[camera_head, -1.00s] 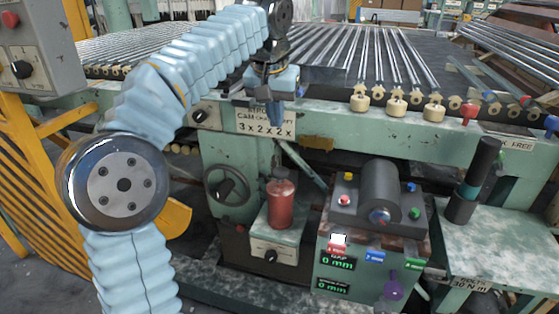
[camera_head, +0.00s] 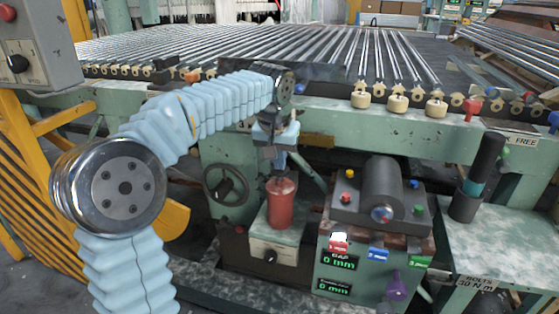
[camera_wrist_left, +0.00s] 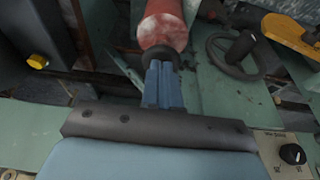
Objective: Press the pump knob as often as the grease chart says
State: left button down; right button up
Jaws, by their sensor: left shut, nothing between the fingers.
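The grease pump is a red cylinder (camera_head: 281,203) on a green stand in the head view; it also shows at the top of the left wrist view (camera_wrist_left: 163,22). Its dark pump knob (camera_wrist_left: 158,56) sits on the cylinder's end facing the fingers. My left gripper (camera_head: 281,168) is shut and empty, pointing down right over the knob. In the left wrist view the blue fingertips (camera_wrist_left: 158,66) overlap the knob's edge; I cannot tell whether they press it. The grease chart is hidden behind my left arm. My right gripper is not in view.
A handwheel (camera_head: 227,185) stands left of the pump. A grey-topped unit (camera_head: 380,195) with coloured buttons and "0 mm" displays (camera_head: 338,263) stands to the right. A dark cylinder with a teal band (camera_head: 468,188) is further right. The roller bed (camera_head: 340,60) lies behind.

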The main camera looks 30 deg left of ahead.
pick_arm(q)
jog(key=shift+f, duration=0.15)
notch_tip(320, 180, down, 2)
jog(key=shift+f+b, duration=0.1)
jog(key=shift+b, duration=0.55)
jog(key=shift+s, duration=0.1)
jog(key=shift+r, duration=0.2)
notch_tip(320, 180, up, 4)
jog(key=p, duration=0.4)
jog(key=shift+r, duration=0.1)
jog(key=v, duration=1)
